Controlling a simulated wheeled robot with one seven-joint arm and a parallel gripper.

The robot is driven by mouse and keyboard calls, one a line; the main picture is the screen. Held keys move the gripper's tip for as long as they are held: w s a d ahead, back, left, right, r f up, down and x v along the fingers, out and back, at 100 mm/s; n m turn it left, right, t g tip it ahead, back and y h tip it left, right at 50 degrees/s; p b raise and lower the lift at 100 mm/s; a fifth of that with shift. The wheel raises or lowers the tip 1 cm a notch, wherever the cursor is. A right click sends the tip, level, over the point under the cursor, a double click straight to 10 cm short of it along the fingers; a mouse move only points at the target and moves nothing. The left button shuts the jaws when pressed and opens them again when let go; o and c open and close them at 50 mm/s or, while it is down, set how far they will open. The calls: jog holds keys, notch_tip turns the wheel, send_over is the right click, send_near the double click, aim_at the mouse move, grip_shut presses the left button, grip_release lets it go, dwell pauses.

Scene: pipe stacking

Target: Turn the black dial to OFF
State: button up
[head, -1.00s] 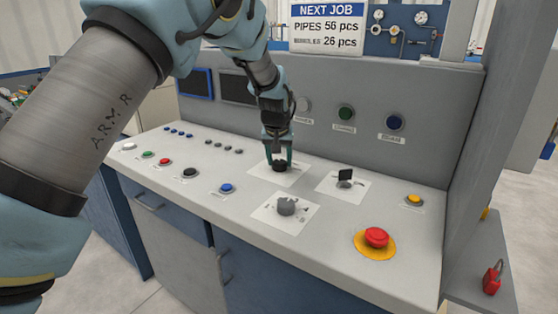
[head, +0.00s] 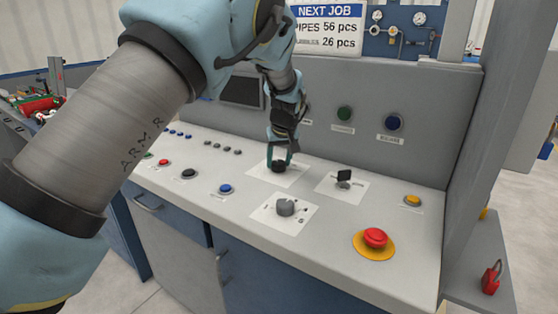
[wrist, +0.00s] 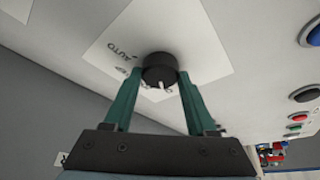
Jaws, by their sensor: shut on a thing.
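The black dial (head: 278,167) sits on a white label plate (head: 262,178) on the sloping console top. In the wrist view the round dial (wrist: 160,68) shows a white pointer mark at its lower edge. "AUTO" is readable on the plate (wrist: 205,40), up and left of the dial; another label is partly hidden by a finger, and I cannot read OFF. My gripper (head: 279,163) has its two green fingers on opposite sides of the dial and is shut on it. The fingertips also show in the wrist view (wrist: 160,77).
A grey dial (head: 286,207) stands in front, and a black switch (head: 344,176) to the right. A red mushroom button (head: 375,238) is at the front right. Several push buttons lie left. The upright back panel (head: 440,95) rises behind.

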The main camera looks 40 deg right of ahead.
jog(key=o, duration=1.4)
jog(key=b+v, duration=0.2)
jog(key=v, duration=0.8)
jog(key=shift+s+a+r+b, duration=0.1)
jog(key=shift+r+b, duration=0.25)
jog(key=shift+r, duration=0.05)
jog(key=w+a+f+n+g, duration=0.1)
jog(key=w+a, duration=0.3)
jog(key=a, duration=0.7)
jog(key=w+a+f+n+y, duration=0.15)
jog(key=w+a, duration=0.35)
jog(key=a, duration=0.5)
jog(key=w+a+f+g, duration=0.15)
jog(key=w+a, duration=0.25)
jog(key=a, duration=0.7)
jog(key=s+a+f, duration=0.1)
jog(key=s+a, duration=0.3)
jog(key=a, duration=0.4)
jog(key=s+a+f+n, duration=0.1)
jog(key=s+a+f, duration=0.1)
jog(key=a, duration=0.6)
jog(key=s+a+f+n, duration=0.1)
jog(key=s+a, duration=0.4)
jog(key=a, duration=0.3)
jog(key=shift+s+a+f+y, duration=0.25)
jog(key=shift+s+a+f, duration=0.05)
jog(key=shift+a, duration=0.1)
